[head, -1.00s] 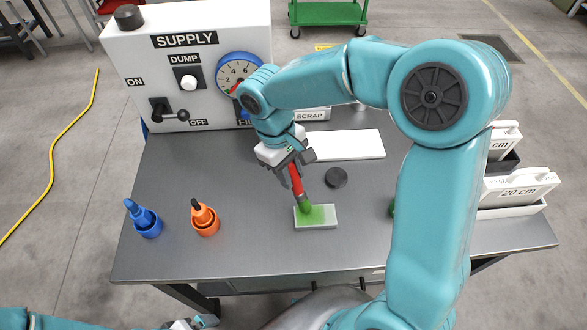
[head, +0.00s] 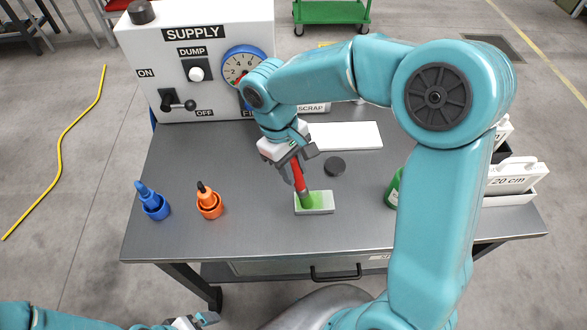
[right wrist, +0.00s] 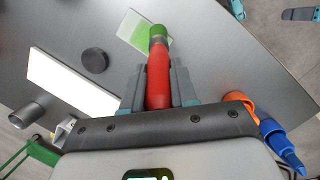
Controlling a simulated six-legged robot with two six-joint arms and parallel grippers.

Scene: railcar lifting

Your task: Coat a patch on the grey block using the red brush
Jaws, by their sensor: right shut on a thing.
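The grey block (head: 325,208) lies flat near the middle of the table, with pale green colour on its top. My right gripper (head: 292,163) is shut on the red brush (head: 299,182), which points down with its green tip at the block's top. In the right wrist view the red brush (right wrist: 158,80) sits between the fingers, and its green tip overlaps the green-tinted block (right wrist: 128,27). Whether the bristles touch the block is hard to tell. My left gripper (head: 196,321) is at the bottom edge, partly cut off; its opening is unclear.
A blue cup (head: 157,209) and an orange cup (head: 210,207) stand at the left. A black puck (head: 335,167) and white plate (head: 350,136) lie behind the block. The supply box (head: 205,95) stands at the back left. A green object (head: 393,190) is partly behind my arm.

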